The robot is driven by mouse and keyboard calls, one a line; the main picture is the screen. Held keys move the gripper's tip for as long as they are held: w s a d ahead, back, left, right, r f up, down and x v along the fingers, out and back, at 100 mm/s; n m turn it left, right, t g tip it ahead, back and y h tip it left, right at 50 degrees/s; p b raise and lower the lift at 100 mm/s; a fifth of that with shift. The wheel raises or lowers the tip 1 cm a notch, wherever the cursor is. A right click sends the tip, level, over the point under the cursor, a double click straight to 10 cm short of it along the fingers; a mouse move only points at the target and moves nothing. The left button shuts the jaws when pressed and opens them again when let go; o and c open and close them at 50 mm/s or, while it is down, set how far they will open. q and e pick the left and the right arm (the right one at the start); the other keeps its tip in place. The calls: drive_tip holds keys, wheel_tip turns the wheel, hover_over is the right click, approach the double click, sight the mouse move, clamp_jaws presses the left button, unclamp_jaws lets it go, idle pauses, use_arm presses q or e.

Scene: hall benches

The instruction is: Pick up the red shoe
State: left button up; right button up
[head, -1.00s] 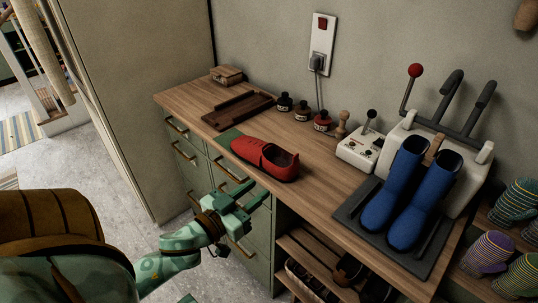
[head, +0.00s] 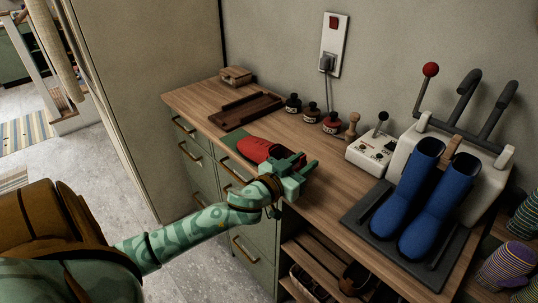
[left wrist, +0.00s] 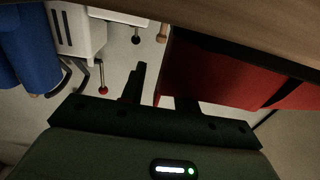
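The red shoe (head: 257,148) lies on the wooden bench top, its toe to the left on a green mat (head: 238,139). My left gripper (head: 291,168) is at its heel end and hides that part of the shoe in the head view. The gripper looks open, with its two fingers apart. In the left wrist view the red shoe (left wrist: 225,75) fills the right side, close to the fingers, and covers part of one finger. The other finger stands clear of it. I cannot tell whether the fingers touch the shoe. My right gripper is not in view.
Behind the shoe are a brown wooden tray (head: 240,112) and several small dark jars (head: 311,114). A white control box (head: 371,152) and blue boots (head: 410,195) on a dark mat stand to the right. An open shelf (head: 310,262) lies below.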

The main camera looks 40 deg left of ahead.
use_arm(q)
drive_tip(key=shift+s, duration=0.1)
clamp_jaws()
drive_tip(key=shift+r, duration=0.15)
